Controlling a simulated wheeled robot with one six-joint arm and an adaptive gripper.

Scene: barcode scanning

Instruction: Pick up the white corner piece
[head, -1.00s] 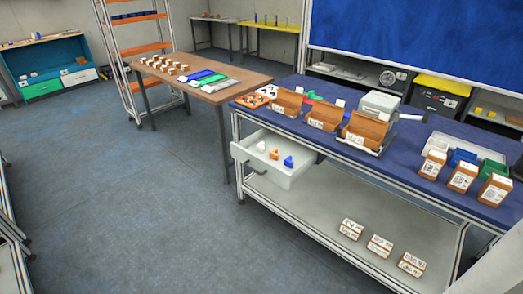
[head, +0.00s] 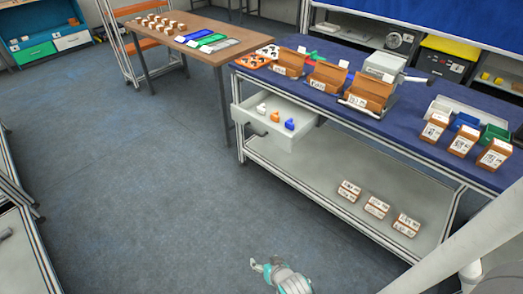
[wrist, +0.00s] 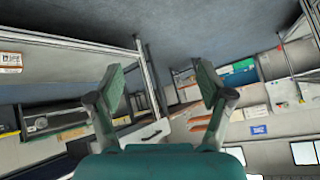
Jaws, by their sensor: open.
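The white corner piece (head: 261,107) sits in the open white drawer (head: 296,138) under the blue table, at the drawer's left in the head view. An orange piece (head: 275,116) and a blue piece (head: 290,124) stand in a row to its right. My gripper (head: 262,265) is low at the bottom middle of the head view, well apart from the drawer. In the wrist view my gripper (wrist: 163,80) has its two fingers spread wide with nothing between them. I cannot make out the white piece in the wrist view.
The blue table (head: 400,125) holds open cardboard boxes (head: 368,92), small bins and labelled boxes. More labelled boxes (head: 376,206) lie on its lower shelf (head: 310,180). A brown table (head: 205,38) stands behind at the left. The floor (head: 150,180) left of the drawer is clear.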

